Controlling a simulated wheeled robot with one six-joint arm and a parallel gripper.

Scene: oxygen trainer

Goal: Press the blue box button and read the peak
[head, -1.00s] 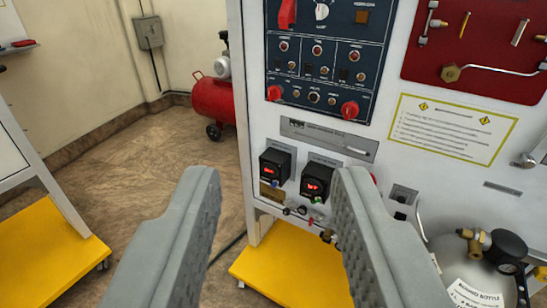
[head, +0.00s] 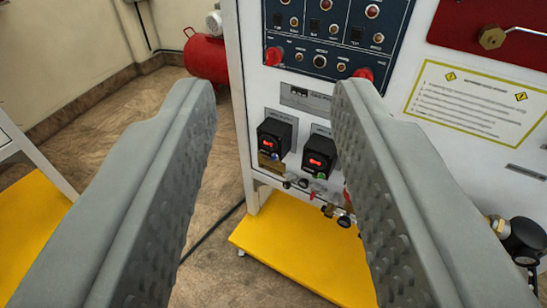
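Two small black boxes with red lit displays are mounted low on the white panel. The left box (head: 273,135) has a blue button (head: 275,155) below its display. The right box (head: 319,153) has a green button (head: 321,175) below its display. The digits are too small to read. My gripper (head: 276,92) is open and empty, its two grey fingers wide apart. Both boxes appear between the fingers, the right one close to the right finger. The gripper looks apart from the panel.
A dark blue control panel (head: 325,30) with knobs and red switches is above the boxes. Small fittings and a gauge (head: 344,221) hang below them. A yellow base (head: 290,250) juts out at the floor. A red compressor tank (head: 207,57) stands behind, left. A black gauge (head: 527,238) is at right.

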